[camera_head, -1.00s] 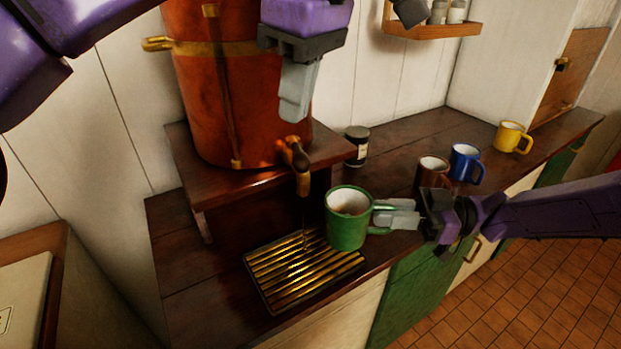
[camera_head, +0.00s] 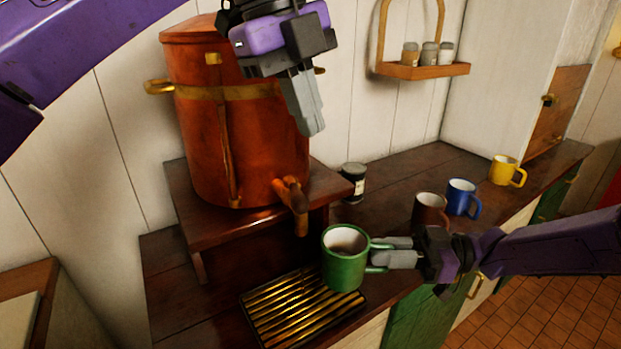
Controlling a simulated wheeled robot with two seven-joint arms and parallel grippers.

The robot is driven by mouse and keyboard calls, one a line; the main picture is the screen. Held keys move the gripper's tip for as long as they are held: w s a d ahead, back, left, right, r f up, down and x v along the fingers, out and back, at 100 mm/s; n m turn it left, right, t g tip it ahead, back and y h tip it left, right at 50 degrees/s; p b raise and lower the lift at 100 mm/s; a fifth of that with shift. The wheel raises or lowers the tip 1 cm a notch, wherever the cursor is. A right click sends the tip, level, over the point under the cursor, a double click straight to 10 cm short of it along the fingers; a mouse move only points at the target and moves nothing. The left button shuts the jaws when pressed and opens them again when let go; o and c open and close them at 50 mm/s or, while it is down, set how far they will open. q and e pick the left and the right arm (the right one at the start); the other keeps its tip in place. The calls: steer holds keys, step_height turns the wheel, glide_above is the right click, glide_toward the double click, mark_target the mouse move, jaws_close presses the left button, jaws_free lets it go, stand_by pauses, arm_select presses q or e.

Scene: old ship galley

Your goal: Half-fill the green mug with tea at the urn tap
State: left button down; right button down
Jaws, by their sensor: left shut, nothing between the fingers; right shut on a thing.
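The green mug (camera_head: 344,268) is upright at the right edge of the brass drip tray (camera_head: 262,318), with dark tea inside; its level is hard to judge. My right gripper (camera_head: 392,254) is shut on the mug's handle, from the right. I cannot tell whether the mug touches the tray. The copper urn (camera_head: 192,140) stands on a wooden step, and its tap (camera_head: 301,222) points down to the left of the mug, not over its mouth. No stream shows below the tap. My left gripper (camera_head: 313,128) is shut and empty, above the tap and apart from it.
A dark-lidded jar (camera_head: 353,182) stands behind the mug. Brown (camera_head: 430,210), blue (camera_head: 461,197) and yellow (camera_head: 505,170) mugs stand along the counter (camera_head: 385,178) to the right. A wall shelf (camera_head: 425,71) holds small jars. The counter's front edge is close to the mug.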

mark_target(295, 191)
arm_select(q)
steer(key=w+d+f+n, duration=0.1)
steer(key=d+f+n, duration=0.3)
steer(key=f+n, duration=0.7)
steer(key=a, duration=0.1)
steer(key=a+r+n, duration=0.1)
steer(key=a+n, duration=0.1)
steer(key=shift+s+a+r+h, duration=0.3)
steer(key=shift+a, duration=0.05)
steer(key=shift+d, duration=0.15)
